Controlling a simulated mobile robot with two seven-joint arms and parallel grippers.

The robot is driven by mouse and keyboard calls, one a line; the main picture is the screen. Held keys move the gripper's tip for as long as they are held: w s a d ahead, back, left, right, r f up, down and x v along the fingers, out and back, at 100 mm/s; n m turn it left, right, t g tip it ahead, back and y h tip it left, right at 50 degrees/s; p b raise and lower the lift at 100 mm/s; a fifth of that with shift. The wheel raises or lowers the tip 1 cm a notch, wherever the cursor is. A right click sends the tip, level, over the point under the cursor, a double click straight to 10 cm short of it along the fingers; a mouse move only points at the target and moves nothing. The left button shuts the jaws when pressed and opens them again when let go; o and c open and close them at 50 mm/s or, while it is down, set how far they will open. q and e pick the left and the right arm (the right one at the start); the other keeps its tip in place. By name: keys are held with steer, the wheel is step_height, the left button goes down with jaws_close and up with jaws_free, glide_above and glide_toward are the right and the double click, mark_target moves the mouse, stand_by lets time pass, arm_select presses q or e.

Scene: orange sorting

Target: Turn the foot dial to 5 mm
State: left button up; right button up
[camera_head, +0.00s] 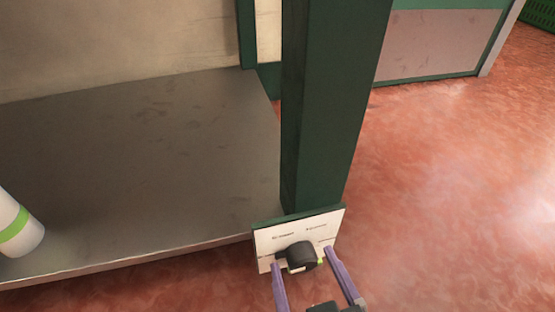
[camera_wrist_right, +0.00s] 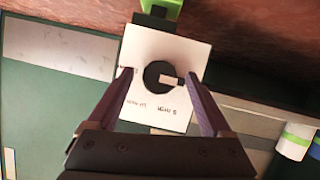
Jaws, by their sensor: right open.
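The foot dial is a round black knob (camera_head: 301,256) on a white plate (camera_head: 327,228) at the foot of a dark green post. In the right wrist view the knob (camera_wrist_right: 156,76) has a pale pointer bar reaching right of its middle, and the white plate (camera_wrist_right: 180,50) carries small print too blurred to read fully. My right gripper (camera_head: 304,260) is open, its two purple fingers on either side of the knob. In the wrist view the fingertips (camera_wrist_right: 160,78) flank the knob with gaps; contact cannot be told. My left gripper is not in view.
The dark green post (camera_head: 325,110) rises behind the plate. A grey metal shelf (camera_head: 150,150) lies to the left, with a white cylinder with a green band (camera_head: 16,228) near its front edge. Reddish floor (camera_head: 450,190) is clear at right.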

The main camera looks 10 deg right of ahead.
steer(key=shift+s, duration=0.1)
jaws_close()
stand_by(0.6)
